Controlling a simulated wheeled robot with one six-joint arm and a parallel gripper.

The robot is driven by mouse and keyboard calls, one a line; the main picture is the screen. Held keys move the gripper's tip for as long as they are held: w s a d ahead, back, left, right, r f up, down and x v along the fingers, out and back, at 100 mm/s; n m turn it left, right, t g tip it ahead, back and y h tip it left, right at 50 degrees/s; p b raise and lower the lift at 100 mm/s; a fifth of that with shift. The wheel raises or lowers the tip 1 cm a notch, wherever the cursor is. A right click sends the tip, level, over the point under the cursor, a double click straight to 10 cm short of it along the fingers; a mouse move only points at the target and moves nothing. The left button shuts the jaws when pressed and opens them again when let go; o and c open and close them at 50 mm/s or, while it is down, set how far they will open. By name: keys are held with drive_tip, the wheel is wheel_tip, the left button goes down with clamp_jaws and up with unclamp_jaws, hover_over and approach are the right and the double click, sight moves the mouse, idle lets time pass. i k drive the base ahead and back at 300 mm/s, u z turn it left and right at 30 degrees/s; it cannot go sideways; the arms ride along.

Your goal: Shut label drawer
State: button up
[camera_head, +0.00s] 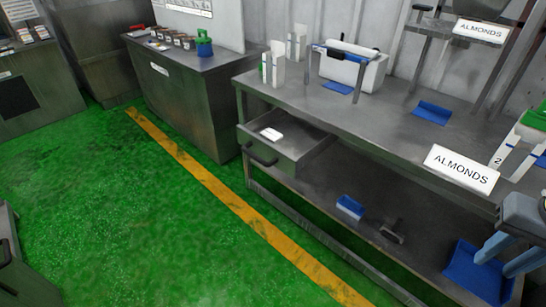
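The label drawer (300,146) is a grey metal drawer under the left end of the steel workbench (385,118). It is pulled out towards the aisle, and its inside shows. A white label (271,134) is at its front left. Its dark bar handle (260,157) is on the front face. My gripper (495,269) is at the lower right edge of the picture, far to the right of the drawer. Its two blue-grey fingers are apart with nothing seen between them. Part of my gripper and arm is cut off by the picture edge.
The lower shelf holds a small blue bin (350,207), a dark scoop-like item (393,232) and a blue tray (477,273). An ALMONDS sign (462,170) stands at the bench front. The green floor (150,215) before the drawer is clear, with a yellow line (222,192).

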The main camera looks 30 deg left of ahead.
sight(303, 141)
drive_tip(key=z, duration=0.9)
drive_tip(key=i, duration=0.9)
drive_tip(key=u, duration=3.1)
drive_tip(key=i, duration=0.5)
drive_tip(key=u, duration=0.45)
drive_tip(key=k, duration=0.55)
drive_tip(key=u, duration=0.6)
drive_tip(key=i, duration=0.9)
drive_tip(key=z, duration=0.8)
